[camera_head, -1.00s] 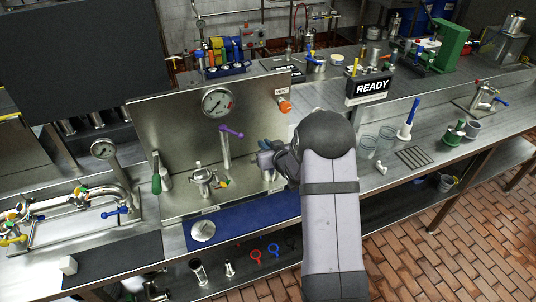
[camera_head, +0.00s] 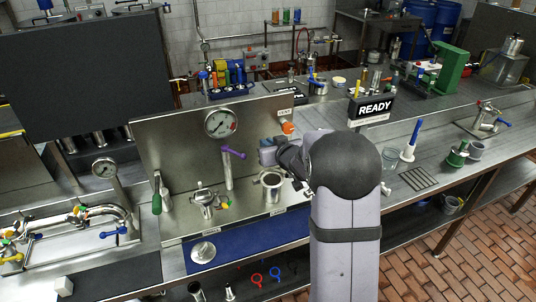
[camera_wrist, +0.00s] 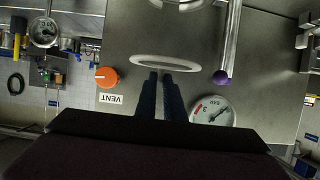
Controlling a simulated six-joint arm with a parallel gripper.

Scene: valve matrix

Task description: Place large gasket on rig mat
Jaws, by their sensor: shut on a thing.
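My gripper (camera_wrist: 160,97) is shut on the large gasket (camera_wrist: 166,63), a pale ring seen nearly edge-on at the blue fingertips in the wrist view. In the head view my gripper (camera_head: 267,151) is raised above an open flanged pipe stub (camera_head: 272,182), in front of the steel back panel. The gasket cannot be made out there. The dark blue rig mat (camera_head: 262,236) lies along the bench front, below the stub. A round metal disc (camera_head: 203,252) lies on its left end.
A small metal pot fitting (camera_head: 205,200) stands behind the mat. The mat's middle is bare.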

